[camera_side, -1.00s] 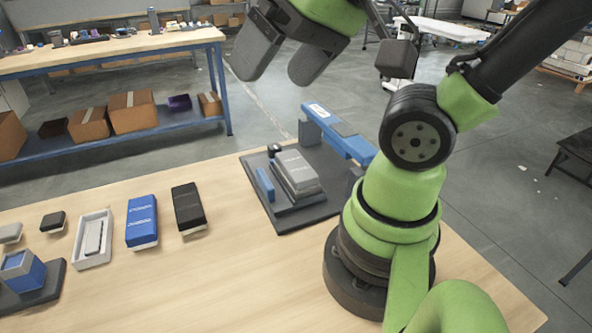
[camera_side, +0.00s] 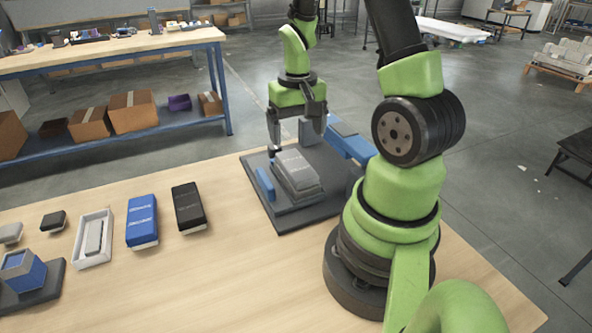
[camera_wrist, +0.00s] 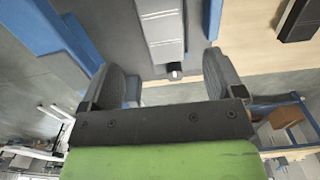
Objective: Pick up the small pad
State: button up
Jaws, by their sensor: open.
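I cannot tell for sure which item is the small pad. Two small blocks lie at the far left of the table in the side view: a dark one (camera_side: 53,221) and a light grey one (camera_side: 11,233). My gripper (camera_side: 297,132) points down with its fingers apart, over the far side of a dark fixture plate (camera_side: 300,217). A stacked grey block (camera_side: 296,170) sits on that plate. In the wrist view my open gripper (camera_wrist: 163,65) has nothing clearly held, and the grey block (camera_wrist: 160,25) shows beyond the fingers. Any contact with the fixture cannot be told.
A small black knob (camera_side: 275,155) and blue bars (camera_side: 349,146) stand on the fixture. A black box (camera_side: 188,207), a blue box (camera_side: 142,221) and a white tray (camera_side: 93,238) lie to the left. Bare table (camera_side: 230,290) is at the front.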

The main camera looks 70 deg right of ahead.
aim_at(296, 164)
jog(key=shift+a+f, duration=0.2)
jog(key=shift+f, duration=3.6)
jog(key=c, duration=1.2)
jog(key=shift+r, duration=0.1)
jog(key=shift+r, duration=8.45)
